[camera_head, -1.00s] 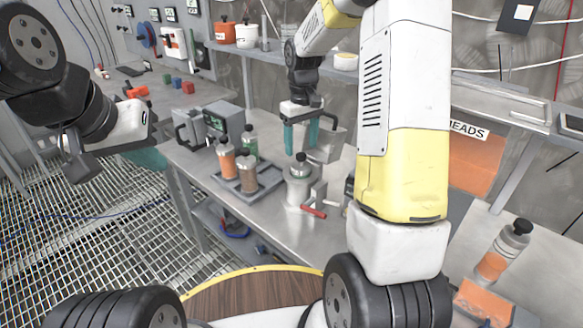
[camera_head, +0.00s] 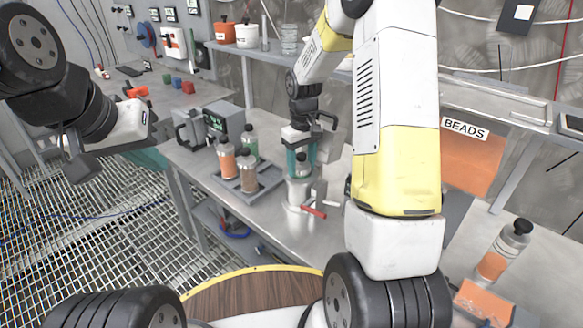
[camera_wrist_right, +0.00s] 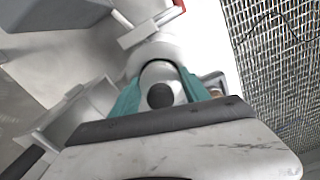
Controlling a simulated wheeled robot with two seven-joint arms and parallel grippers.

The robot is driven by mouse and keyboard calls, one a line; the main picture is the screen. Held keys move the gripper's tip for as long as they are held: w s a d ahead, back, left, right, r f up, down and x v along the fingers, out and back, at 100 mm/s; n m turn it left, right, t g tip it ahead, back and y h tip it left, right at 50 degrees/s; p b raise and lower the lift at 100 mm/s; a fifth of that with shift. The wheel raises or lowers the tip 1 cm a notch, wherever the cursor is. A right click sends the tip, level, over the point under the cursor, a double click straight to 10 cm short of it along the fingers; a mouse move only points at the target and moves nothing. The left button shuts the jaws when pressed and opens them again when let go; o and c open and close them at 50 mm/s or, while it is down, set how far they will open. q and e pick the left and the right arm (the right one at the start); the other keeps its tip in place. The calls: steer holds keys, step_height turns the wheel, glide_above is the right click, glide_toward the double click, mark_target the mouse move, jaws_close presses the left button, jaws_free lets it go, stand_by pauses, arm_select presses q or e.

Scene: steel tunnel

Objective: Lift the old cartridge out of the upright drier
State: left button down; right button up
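The upright drier (camera_head: 298,192) stands on the steel bench, with a red-handled lever at its foot. The old cartridge (camera_head: 301,170) stands upright in its top; its black knob and pale shoulder also show in the right wrist view (camera_wrist_right: 160,93). My right gripper (camera_head: 301,160) points down over the drier, its teal fingers on both sides of the cartridge's upper part. The fingers look open around it; any contact is hard to make out. My left gripper (camera_head: 150,158) hangs off the bench at the left, mostly hidden behind its own wrist, only some teal showing.
A grey tray (camera_head: 263,190) left of the drier holds orange, green and brown cartridges. A grey device with a display (camera_head: 224,122) stands behind it. An orange-filled bottle (camera_head: 503,252) stands at the right, near an orange BEADS bin (camera_head: 468,165). A shelf runs behind.

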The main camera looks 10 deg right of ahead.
jaws_close()
steer(key=shift+r, duration=0.1)
